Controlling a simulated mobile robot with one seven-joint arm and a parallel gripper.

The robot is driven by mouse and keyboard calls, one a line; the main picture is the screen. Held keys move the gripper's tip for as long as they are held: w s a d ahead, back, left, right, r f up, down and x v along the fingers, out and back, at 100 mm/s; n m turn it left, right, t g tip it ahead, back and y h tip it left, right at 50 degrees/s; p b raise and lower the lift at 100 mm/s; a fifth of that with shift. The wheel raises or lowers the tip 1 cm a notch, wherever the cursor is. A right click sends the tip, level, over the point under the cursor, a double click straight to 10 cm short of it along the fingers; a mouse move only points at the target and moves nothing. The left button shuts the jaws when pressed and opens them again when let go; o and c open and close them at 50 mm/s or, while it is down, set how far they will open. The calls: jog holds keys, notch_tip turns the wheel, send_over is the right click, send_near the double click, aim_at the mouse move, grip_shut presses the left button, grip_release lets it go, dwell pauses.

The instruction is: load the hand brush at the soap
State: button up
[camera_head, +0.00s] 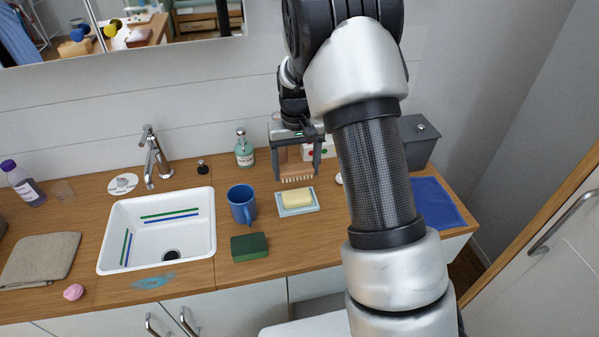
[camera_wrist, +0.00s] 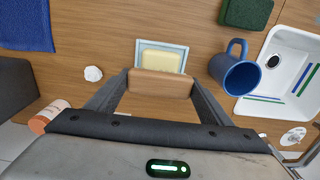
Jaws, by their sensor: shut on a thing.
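The soap (camera_head: 297,198) is a pale yellow bar lying on a light blue dish (camera_head: 312,208) on the wooden counter. My gripper (camera_head: 296,165) is shut on the hand brush (camera_head: 294,168), which has a wooden back and pale bristles pointing down. In the head view the brush hangs just behind the soap dish, above the counter. In the wrist view the brush's wooden back (camera_wrist: 160,84) spans between my fingers, and the soap (camera_wrist: 160,61) shows just beyond it. Whether the bristles touch anything is hidden in the wrist view.
A blue mug (camera_head: 241,205) stands left of the dish, with a green sponge (camera_head: 249,246) in front. A white sink (camera_head: 145,235) is further left. A soap bottle (camera_head: 244,150) stands behind the mug. A blue cloth (camera_head: 434,203) and grey bin (camera_head: 420,145) lie right.

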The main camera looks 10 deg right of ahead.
aim_at(297, 195)
jog(key=shift+s+f+b, duration=0.1)
jog(key=shift+f+b, duration=1.75)
jog(key=shift+f, duration=1.1)
jog(key=shift+f+b, duration=0.35)
jog(key=shift+f, duration=0.2)
jog(key=shift+r+p, duration=2.3)
jog(key=shift+r, duration=1.3)
